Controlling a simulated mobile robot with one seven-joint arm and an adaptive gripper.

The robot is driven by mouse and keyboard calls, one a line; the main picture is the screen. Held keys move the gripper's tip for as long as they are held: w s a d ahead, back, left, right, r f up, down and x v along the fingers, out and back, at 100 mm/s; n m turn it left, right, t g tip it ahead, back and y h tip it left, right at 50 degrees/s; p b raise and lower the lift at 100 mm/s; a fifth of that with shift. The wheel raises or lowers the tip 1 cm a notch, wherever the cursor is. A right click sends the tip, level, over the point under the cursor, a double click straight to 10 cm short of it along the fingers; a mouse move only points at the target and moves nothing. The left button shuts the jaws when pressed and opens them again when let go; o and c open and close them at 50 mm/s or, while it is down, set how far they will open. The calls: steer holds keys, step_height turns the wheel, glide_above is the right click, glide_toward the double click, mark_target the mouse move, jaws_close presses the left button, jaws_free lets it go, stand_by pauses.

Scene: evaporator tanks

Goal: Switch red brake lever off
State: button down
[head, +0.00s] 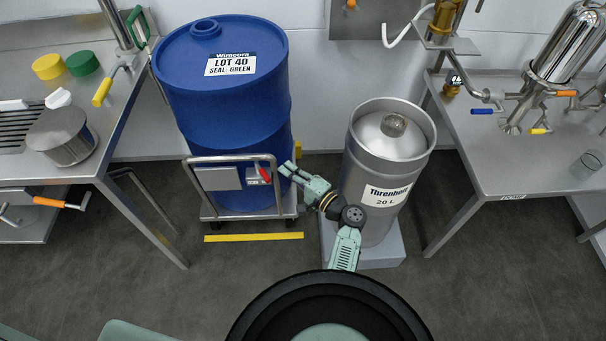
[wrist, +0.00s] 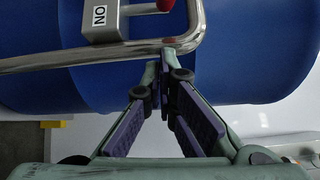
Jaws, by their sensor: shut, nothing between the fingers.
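The red brake lever (head: 263,173) is on the metal handle frame of the cart under the blue drum. My gripper (head: 285,168) is just right of the lever in the head view, by the frame's right end. In the wrist view my gripper (wrist: 166,62) has its fingertips together with nothing between them, close to the frame's bent tube (wrist: 190,40). Whether they touch the tube is unclear.
The blue drum (head: 224,110) stands on the cart (head: 212,212) behind the frame. A steel keg (head: 352,175) stands close to the right of my arm. Steel tables lie left (head: 118,120) and right (head: 500,170). A yellow floor strip (head: 253,237) lies before the cart.

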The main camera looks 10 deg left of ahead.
mark_target(264, 177)
steer(key=shift+s+a+r+p, duration=0.1)
steer(key=shift+s+a+p, duration=0.25)
steer(key=shift+s+a, duration=0.65)
